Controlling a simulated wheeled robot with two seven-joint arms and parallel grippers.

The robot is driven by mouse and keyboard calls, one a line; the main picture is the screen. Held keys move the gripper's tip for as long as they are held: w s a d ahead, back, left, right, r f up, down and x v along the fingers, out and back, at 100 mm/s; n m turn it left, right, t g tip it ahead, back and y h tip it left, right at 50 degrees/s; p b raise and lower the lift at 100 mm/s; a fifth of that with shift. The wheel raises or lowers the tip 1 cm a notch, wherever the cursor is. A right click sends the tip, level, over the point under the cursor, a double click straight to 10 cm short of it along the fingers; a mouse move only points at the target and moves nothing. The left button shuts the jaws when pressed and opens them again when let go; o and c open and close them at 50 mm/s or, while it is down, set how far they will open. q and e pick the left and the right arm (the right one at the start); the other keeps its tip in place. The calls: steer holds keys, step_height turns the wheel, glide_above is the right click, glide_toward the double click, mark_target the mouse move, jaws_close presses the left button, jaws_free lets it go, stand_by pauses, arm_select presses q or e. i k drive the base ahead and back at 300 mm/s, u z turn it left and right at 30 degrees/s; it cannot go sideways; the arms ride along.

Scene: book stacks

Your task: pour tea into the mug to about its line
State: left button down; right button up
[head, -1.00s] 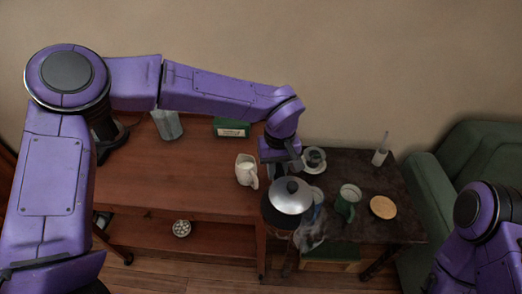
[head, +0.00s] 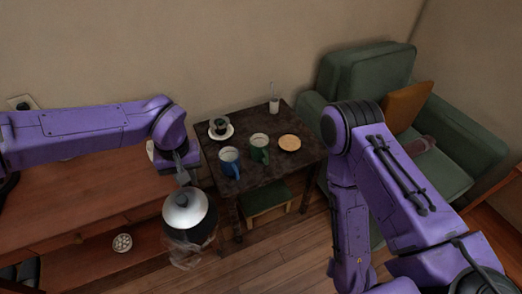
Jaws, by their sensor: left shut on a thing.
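My left gripper (head: 182,172) is shut on a teapot (head: 201,224) with a domed silver lid and dark knob. It holds the pot in the air in front of the gap between the sideboard and the small table. The pot's handle and spout cannot be made out. A blue mug (head: 229,163) and a green mug (head: 260,149) stand upright on the dark small table (head: 262,185), to the upper right of the pot and apart from it. Their lines and fill levels are too small to tell. My right gripper is not in view; only its arm shows at the right.
A saucer with a dark cup (head: 220,129), a round tan disc (head: 289,143) and a white holder (head: 274,105) stand on the small table. A stool (head: 267,202) is under it. A wooden sideboard (head: 90,205) is left, a green armchair (head: 365,75) right.

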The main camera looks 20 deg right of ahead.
mark_target(259, 142)
steer(key=z, duration=1.5)
steer(key=i, duration=0.45)
steer(key=u, duration=0.15)
